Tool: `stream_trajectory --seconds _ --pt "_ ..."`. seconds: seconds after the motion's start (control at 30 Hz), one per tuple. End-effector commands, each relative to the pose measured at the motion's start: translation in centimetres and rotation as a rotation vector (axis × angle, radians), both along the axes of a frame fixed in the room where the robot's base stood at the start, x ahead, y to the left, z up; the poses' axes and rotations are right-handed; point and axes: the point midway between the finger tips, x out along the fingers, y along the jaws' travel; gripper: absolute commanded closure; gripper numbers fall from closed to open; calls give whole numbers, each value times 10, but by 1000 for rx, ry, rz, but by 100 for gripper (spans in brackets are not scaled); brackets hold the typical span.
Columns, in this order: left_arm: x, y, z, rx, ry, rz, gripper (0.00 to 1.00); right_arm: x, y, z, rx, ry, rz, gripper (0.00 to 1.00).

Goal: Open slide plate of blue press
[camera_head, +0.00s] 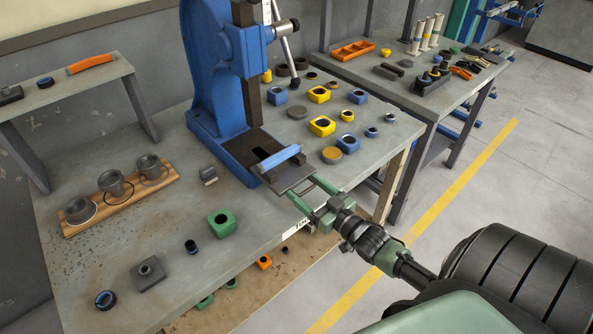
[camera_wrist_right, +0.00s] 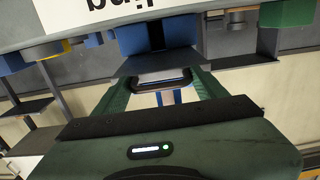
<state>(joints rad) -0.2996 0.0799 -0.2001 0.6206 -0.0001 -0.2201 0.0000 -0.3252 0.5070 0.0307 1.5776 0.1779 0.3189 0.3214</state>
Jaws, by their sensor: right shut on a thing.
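The blue press (camera_head: 210,85) stands on the workbench, with its dark ram above a dark base. Its dark slide plate (camera_head: 292,182) sticks out at the front of the base toward my arm, and a blue bar (camera_head: 281,157) lies across it. My right gripper (camera_head: 304,194) reaches in from the lower right and meets the front edge of the slide plate. In the right wrist view, the green fingers (camera_wrist_right: 160,88) stand on both sides of a dark handle at the plate's front. The exact finger contact is hard to see. My left gripper is not in view.
The workbench (camera_head: 130,235) holds a green block (camera_head: 221,222), a wooden board (camera_head: 120,198) with several grey cups, and several blue and yellow parts right of the press. A second table (camera_head: 400,95) stands behind right. The floor (camera_head: 480,180) at right is open.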

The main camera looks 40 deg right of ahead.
Motion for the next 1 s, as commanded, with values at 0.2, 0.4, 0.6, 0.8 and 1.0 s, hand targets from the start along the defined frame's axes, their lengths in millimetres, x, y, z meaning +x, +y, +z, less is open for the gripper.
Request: stream_trajectory --seconds 0.2,0.4,0.6,0.8,1.0 --pt "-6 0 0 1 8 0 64 -2 -2 0 -2 -1 -4 100" --pt "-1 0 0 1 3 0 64 -2 -3 0 -2 -2 -4 20" --pt "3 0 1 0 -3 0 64 -2 -2 0 -1 -2 -2 20" --pt "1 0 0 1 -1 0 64 -5 -1 0 -1 -2 -2 20" --pt "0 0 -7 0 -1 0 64 -33 -4 -3 -1 2 -1 20"
